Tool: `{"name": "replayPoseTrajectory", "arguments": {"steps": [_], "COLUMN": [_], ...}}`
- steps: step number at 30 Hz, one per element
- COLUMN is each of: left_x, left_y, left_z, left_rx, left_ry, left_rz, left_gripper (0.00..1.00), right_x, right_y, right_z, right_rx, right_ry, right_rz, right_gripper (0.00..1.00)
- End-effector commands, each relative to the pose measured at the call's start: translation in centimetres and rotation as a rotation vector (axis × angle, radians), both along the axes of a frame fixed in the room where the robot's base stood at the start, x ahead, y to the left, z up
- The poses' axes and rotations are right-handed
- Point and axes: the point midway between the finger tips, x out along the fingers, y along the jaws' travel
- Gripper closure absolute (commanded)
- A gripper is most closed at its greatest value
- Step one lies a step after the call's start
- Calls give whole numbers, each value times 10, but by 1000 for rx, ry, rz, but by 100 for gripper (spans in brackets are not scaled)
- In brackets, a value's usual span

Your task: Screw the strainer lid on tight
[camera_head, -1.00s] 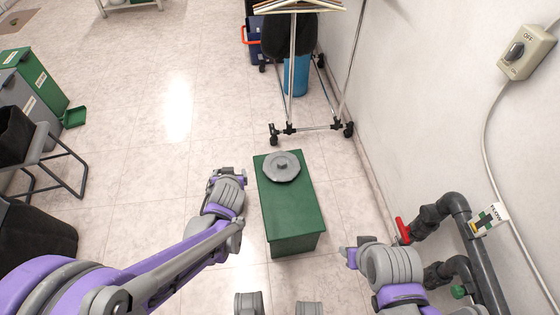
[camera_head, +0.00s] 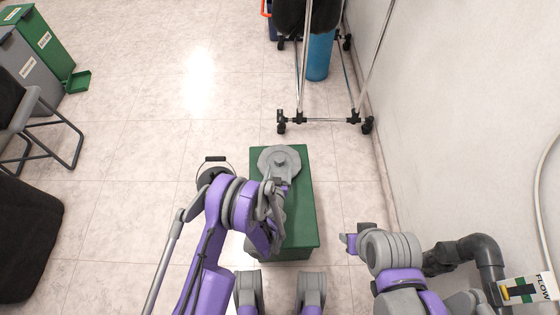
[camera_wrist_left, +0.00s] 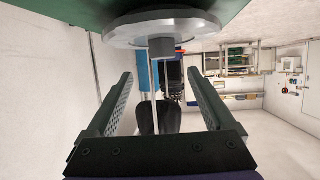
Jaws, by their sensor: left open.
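The knob lies ahead of the gap between the fingertips, apart from both. My right gripper (camera_head: 349,243) is right of the box, empty-looking, its jaws too small to judge.
A wheeled rack (camera_head: 325,124) stands beyond the box. Dark pipes (camera_head: 470,250) run along the wall on the right. A rounded thing with a black handle (camera_head: 215,159) shows behind my left arm. Floor left of the box is mostly clear.

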Motion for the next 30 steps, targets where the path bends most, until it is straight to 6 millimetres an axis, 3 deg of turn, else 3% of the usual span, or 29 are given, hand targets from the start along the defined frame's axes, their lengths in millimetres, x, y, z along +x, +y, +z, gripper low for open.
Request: {"name": "replayPoseTrajectory", "arguments": {"steps": [2,21,29,30], "left_x": [12,77,81,81], "left_y": [0,-2,-3,-3], "left_z": [0,-41,-41,-40], "left_rx": [0,2,2,2], "left_ry": [-2,1,0,0], "left_rz": [2,1,1,1], "left_gripper": [12,12,12,16], "right_x": [-1,3,3,3], "right_y": [0,0,0,0], "right_z": [13,-18,-18,-18], "right_rx": [0,0,0,0], "right_ry": [-4,5,5,5], "right_rz": [0,0,0,0], "right_gripper": [55,55,55,55]}}
